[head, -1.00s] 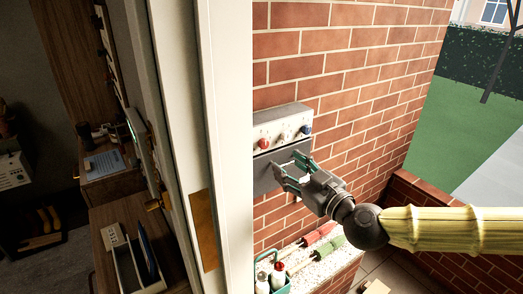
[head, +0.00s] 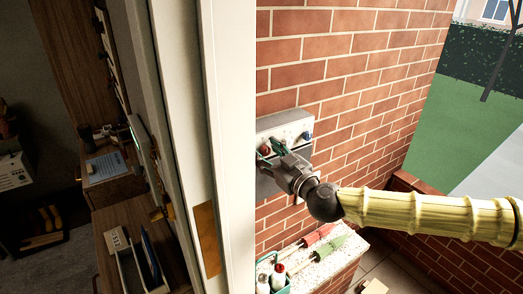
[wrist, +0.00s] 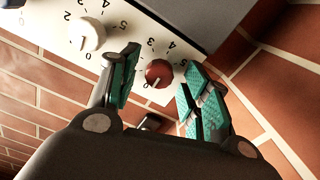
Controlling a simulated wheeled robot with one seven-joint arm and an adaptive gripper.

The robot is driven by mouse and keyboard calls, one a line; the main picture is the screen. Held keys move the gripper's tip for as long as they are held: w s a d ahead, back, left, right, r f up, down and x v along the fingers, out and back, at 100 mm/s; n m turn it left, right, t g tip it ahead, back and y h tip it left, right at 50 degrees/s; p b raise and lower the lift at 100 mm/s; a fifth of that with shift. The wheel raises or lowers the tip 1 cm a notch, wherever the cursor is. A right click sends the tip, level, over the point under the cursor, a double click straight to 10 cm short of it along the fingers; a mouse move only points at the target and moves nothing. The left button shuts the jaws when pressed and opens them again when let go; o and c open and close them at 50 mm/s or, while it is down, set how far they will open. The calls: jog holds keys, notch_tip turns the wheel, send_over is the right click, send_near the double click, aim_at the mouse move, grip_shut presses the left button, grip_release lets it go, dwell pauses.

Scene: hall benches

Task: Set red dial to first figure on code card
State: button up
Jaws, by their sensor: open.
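The red dial (wrist: 159,72) sits on the pale face of the box (head: 284,128) on the brick wall, ringed by printed figures. In the wrist view it lies between my fingers, with clear space on both sides. A pale mark on it points down and left, roughly toward a 0. In the head view the red dial (head: 264,150) shows just left of my fingers. My gripper (wrist: 163,85) is open, with teal finger pads around the dial and no clear contact. I cannot make out a code card for certain.
A white dial (wrist: 90,34) is beside the red one, and a blue dial (head: 307,136) is at the box's right end. A white door frame (head: 230,150) stands close left. Red and green-handled tools (head: 320,236) lie on the ledge below.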

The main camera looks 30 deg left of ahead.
jog(key=shift+a, duration=0.1)
jog(key=c, duration=1)
jog(key=shift+f, duration=0.1)
jog(key=shift+c, duration=0.2)
